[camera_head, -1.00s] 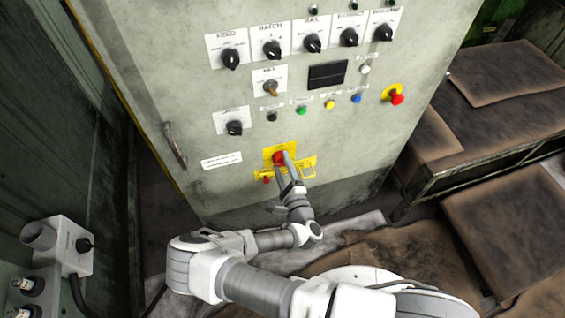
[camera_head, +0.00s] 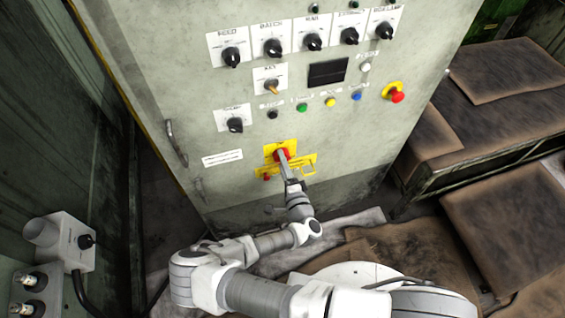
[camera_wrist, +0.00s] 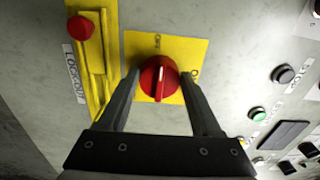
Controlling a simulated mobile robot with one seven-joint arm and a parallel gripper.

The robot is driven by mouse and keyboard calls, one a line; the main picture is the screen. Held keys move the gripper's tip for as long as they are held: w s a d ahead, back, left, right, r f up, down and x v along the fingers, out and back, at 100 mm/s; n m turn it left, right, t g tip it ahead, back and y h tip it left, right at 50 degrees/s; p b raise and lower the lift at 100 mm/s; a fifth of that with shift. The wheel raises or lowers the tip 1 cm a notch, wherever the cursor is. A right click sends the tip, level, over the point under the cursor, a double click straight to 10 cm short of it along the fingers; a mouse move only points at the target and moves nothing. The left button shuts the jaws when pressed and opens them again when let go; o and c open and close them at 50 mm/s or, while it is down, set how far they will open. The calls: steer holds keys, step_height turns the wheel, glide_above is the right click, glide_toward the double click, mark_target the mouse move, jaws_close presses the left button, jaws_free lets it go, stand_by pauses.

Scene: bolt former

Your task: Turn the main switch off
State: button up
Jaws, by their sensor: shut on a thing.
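The main switch is a red rotary knob (camera_wrist: 158,82) on a yellow plate (camera_wrist: 195,48), low on the grey cabinet front. In the wrist view its raised ridge with a white line points up toward one label at the plate's top; another label is at the plate's right edge. My gripper (camera_wrist: 158,76) is shut on the knob, with one finger on each side. In the head view the knob (camera_head: 282,154) is partly hidden by my gripper (camera_head: 283,160), which reaches it from below.
A yellow lockout bracket (camera_wrist: 95,60) with a red button (camera_wrist: 80,28) sits just beside the switch. Above are black selector knobs (camera_head: 235,125), coloured buttons (camera_head: 302,107) and a red emergency stop (camera_head: 397,97). A door handle (camera_head: 176,143) sticks out at left.

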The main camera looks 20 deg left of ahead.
steer(key=shift+w, duration=0.1)
steer(key=o, duration=1.4)
steer(key=shift+c, duration=0.2)
steer(key=shift+s+d, duration=0.1)
steer(key=shift+s, duration=0.1)
